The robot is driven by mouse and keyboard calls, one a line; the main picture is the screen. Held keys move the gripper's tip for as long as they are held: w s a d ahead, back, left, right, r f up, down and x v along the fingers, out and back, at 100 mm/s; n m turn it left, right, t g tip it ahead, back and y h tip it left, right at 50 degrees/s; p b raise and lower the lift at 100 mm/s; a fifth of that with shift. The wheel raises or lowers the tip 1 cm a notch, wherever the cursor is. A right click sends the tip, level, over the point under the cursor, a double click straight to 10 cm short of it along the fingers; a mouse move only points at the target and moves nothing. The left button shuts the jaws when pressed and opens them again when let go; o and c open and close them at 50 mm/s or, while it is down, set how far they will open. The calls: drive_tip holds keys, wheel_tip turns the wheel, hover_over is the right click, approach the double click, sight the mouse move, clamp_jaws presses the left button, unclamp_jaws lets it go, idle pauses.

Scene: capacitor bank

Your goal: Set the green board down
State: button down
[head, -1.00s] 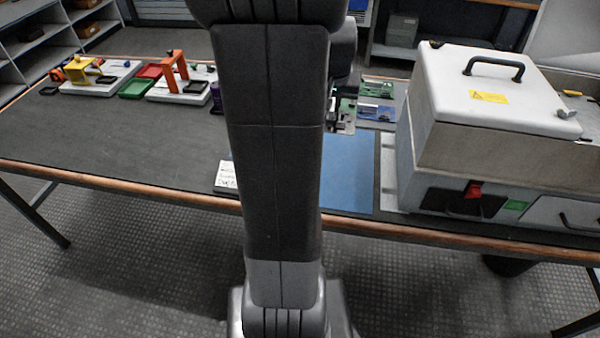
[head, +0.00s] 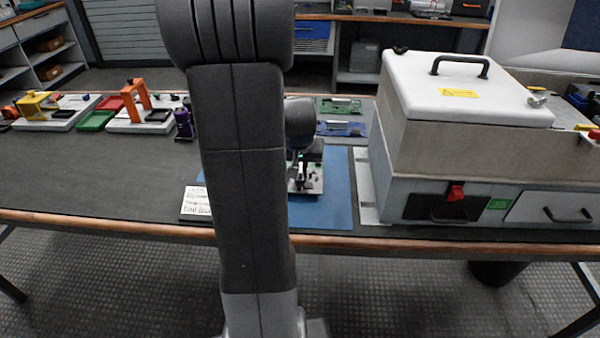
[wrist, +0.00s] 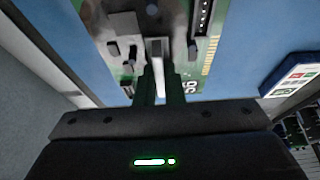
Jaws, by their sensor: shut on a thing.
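A green board (wrist: 112,22) with grey and black parts and gold edge contacts fills the top of the wrist view. My gripper (wrist: 160,70) is shut on a part of it. In the head view the board (head: 312,186) and my gripper (head: 303,176) show just right of my arm, over the blue mat (head: 335,205). My arm hides part of both board and mat. I cannot tell whether the board touches the mat.
Another green board (head: 340,105) and a blue board (head: 341,128) lie behind the mat. A large grey-and-white lidded box (head: 455,130) stands close on the right.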

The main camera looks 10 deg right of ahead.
drive_tip(key=shift+f, duration=1.05)
drive_tip(key=shift+f, duration=0.1)
drive_tip(key=shift+f+b, duration=0.15)
drive_tip(key=shift+b, duration=0.2)
drive_tip(key=c, duration=1.5)
unclamp_jaws()
drive_tip(key=shift+s+r+p, duration=0.1)
drive_tip(key=shift+r+p, duration=0.3)
drive_tip(key=shift+r, duration=0.25)
drive_tip(key=p+v, duration=0.2)
drive_tip(key=v, duration=0.9)
drive_tip(key=shift+a+r, duration=0.1)
